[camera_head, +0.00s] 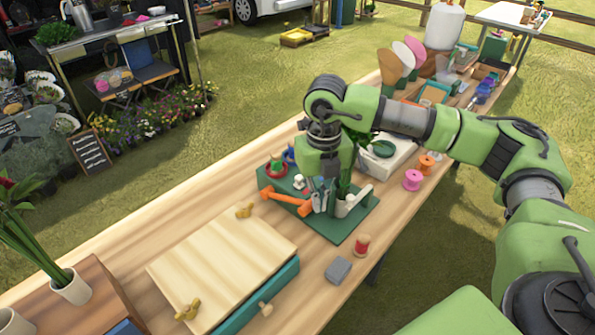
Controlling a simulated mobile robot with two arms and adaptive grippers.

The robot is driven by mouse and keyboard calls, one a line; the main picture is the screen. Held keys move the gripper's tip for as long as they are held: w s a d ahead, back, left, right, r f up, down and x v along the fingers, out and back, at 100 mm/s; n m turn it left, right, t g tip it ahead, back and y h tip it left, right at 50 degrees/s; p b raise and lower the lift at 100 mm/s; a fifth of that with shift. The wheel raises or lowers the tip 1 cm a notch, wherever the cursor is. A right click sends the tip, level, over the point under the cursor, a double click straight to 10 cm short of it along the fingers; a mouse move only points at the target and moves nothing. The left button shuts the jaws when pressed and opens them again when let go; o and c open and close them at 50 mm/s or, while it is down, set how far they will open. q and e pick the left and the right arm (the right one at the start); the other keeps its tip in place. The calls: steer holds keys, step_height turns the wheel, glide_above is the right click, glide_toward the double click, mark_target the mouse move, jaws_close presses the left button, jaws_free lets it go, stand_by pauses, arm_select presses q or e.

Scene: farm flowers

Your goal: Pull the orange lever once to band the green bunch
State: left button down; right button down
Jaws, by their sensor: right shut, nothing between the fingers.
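The orange lever (287,201) lies low across the front left of a dark green base board (333,226) on the wooden table, with a thicker head at its right end. My right gripper (324,203) points down over the board, just right of the lever's head. It is shut and empty; I cannot tell whether it touches the lever. Green stems (345,183), likely the green bunch, show in part behind the gripper, above a white angled piece (353,202). My arm hides much of them. My left gripper is not in view.
A wooden press with a pale top board (222,262) stands to the left. A red spool (361,245) and a grey block (338,270) are in front. Pink (412,180) and orange spools (426,164) stand to the right.

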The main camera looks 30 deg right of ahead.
step_height(320, 180, up, 9)
steer(key=s+p, duration=0.1)
steer(key=p, duration=0.4)
steer(key=shift+d, duration=0.2)
steer(key=shift+s, duration=0.1)
